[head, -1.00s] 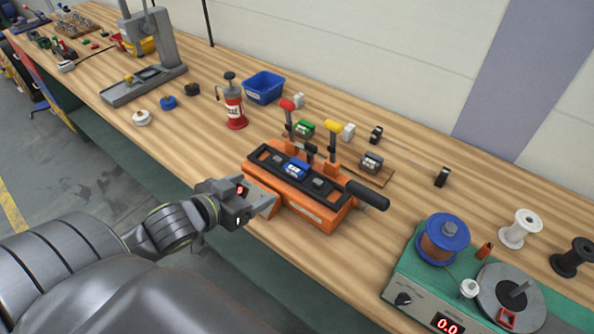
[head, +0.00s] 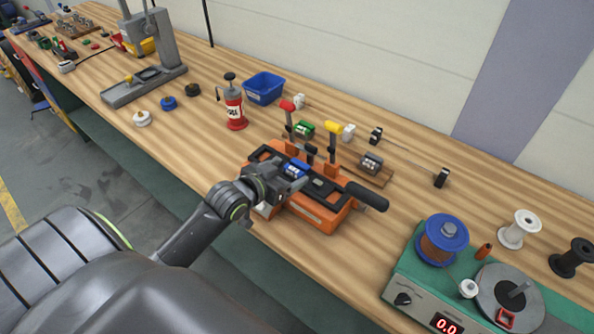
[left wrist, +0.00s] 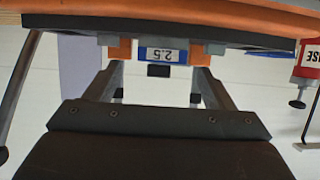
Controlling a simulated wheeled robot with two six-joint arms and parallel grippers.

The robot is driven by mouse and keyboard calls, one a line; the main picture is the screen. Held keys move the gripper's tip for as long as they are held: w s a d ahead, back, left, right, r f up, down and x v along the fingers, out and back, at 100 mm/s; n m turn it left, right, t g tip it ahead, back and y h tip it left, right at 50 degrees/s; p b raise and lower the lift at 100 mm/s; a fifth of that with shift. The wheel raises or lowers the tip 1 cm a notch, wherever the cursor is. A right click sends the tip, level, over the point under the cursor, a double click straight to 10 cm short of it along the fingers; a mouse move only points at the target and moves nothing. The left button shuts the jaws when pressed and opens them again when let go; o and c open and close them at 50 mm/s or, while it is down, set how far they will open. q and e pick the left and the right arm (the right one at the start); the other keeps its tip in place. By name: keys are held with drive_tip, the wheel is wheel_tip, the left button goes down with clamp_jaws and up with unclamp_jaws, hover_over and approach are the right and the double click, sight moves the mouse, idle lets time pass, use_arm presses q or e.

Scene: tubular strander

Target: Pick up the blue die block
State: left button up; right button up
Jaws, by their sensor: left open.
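The blue die block (head: 295,168) sits in the black top of the orange fixture (head: 318,217). In the left wrist view a block with a blue label reading 2.5 (left wrist: 163,55) shows upside down, between and beyond my fingers. My left gripper (head: 297,182) is at the front side of the fixture, close to the block and partly covering the fixture. In the left wrist view my gripper (left wrist: 158,88) is open, a finger to each side of the label, with nothing held. Whether the fingertips touch the block cannot be told. My right gripper is not in view.
Red and yellow toggle handles (head: 333,128) stand behind the block. A black lever (head: 367,196) sticks out right. A green block (head: 304,129) and a grey block (head: 371,162) are nearby. A red grease can (head: 235,108) and blue bin (head: 264,87) stand behind left.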

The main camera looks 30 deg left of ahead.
sight(293, 170)
use_arm(q)
drive_tip(key=shift+p+x, duration=0.5)
drive_tip(key=shift+x, duration=1.8)
drive_tip(key=shift+f, duration=0.1)
drive_tip(key=shift+a, duration=0.1)
drive_tip(key=c, duration=1.4)
drive_tip(key=shift+c, duration=0.3)
